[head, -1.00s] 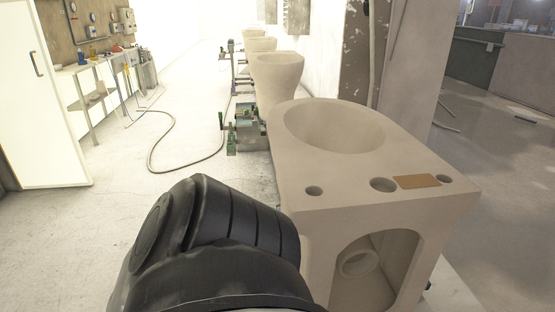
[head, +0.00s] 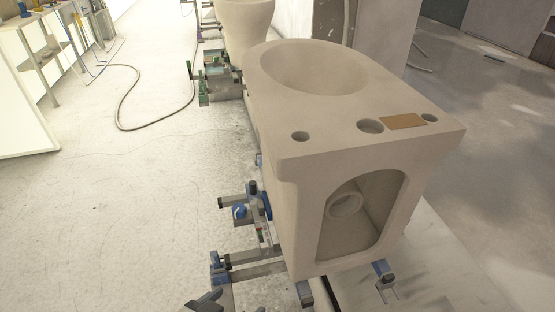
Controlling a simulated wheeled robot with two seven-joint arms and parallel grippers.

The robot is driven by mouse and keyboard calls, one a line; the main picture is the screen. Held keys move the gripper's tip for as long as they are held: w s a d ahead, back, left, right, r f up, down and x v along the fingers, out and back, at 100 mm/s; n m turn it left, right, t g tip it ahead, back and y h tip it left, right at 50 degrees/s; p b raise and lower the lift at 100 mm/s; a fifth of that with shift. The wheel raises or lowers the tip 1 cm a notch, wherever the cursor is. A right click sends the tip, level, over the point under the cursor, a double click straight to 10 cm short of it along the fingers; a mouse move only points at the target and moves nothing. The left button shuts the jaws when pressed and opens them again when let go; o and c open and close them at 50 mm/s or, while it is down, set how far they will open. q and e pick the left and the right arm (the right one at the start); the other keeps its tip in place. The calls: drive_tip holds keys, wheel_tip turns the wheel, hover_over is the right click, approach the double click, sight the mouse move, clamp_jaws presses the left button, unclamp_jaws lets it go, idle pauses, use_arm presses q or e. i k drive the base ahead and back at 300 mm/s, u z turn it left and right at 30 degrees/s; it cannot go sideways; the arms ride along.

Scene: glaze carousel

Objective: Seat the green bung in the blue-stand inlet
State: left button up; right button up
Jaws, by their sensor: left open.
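A beige toilet bowl (head: 300,155) stands upright on a stand with blue clamps (head: 240,211). A round pipe-like opening (head: 345,203) shows inside the arched recess in its near face, with nothing seen in it. Its top has a larger middle hole (head: 370,126) between two smaller ones. I cannot make out a green bung for certain. My left gripper (head: 208,304) shows only as dark tips at the bottom edge, open, low and to the left of the bowl and apart from it. My right gripper is not in view.
Another bowl (head: 245,30) stands behind, with a green-clamped stand (head: 212,80). A dark hose (head: 125,105) lies on the floor at left. A brown plate (head: 403,121) lies on the bowl's top. The floor at left is mostly clear.

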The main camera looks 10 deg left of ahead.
sight(350, 150)
drive_tip(key=u, duration=0.85)
drive_tip(key=k, duration=0.9)
drive_tip(key=z, duration=1.65)
